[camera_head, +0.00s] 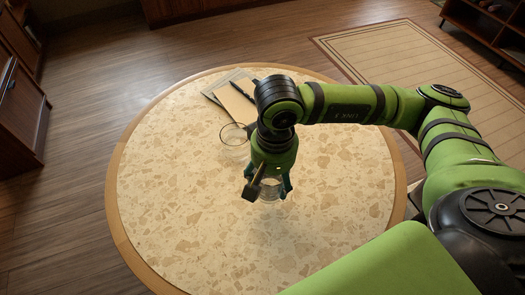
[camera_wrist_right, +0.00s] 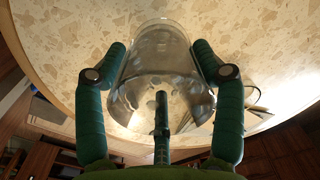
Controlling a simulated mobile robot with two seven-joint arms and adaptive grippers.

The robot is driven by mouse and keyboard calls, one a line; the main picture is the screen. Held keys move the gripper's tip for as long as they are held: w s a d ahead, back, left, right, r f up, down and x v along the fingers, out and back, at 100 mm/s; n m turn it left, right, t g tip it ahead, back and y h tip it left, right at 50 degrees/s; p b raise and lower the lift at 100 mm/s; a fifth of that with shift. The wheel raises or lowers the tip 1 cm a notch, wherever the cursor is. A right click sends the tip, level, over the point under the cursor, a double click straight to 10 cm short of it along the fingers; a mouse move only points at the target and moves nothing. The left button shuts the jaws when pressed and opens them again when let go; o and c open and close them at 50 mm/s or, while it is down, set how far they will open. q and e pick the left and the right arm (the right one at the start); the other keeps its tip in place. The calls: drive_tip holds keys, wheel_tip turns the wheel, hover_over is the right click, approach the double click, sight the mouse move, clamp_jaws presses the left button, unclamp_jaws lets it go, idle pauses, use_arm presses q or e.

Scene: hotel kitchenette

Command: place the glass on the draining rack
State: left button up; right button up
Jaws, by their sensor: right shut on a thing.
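My right gripper (camera_head: 268,190) points down over the round table and is shut on a clear glass (camera_head: 270,187). The gripper hides part of the glass in the head view. I cannot tell whether the glass touches the table or is held just above it. No draining rack shows in either view. My left gripper is not in view.
The round table (camera_head: 165,200) has a speckled stone top and a wooden rim. A clear round item (camera_head: 233,134) is left of my wrist. Papers (camera_head: 237,103) with a dark pen lie at the back. The table's left and front are clear. A rug (camera_head: 395,55) lies beyond.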

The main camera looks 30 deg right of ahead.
drive_tip(key=shift+s+d+f+m+b, duration=0.25)
drive_tip(key=shift+s+m+b, duration=0.15)
drive_tip(key=shift+b, duration=0.2)
drive_tip(key=shift+s+d+r+m+b, duration=0.1)
drive_tip(key=shift+s+r+m+b, duration=0.1)
drive_tip(key=shift+r+m+b, duration=0.1)
drive_tip(key=shift+r, duration=0.1)
drive_tip(key=w+d+f+p, duration=0.1)
drive_tip(key=w+f, duration=0.2)
drive_tip(key=w+d+f+p, duration=0.1)
drive_tip(key=w+f, duration=0.3)
drive_tip(key=w+d+f+p, duration=0.1)
drive_tip(key=w+f, duration=0.2)
drive_tip(key=shift+w+d+f+p, duration=0.2)
drive_tip(key=shift+w+f+p, duration=0.1)
drive_tip(key=shift+w+p, duration=0.05)
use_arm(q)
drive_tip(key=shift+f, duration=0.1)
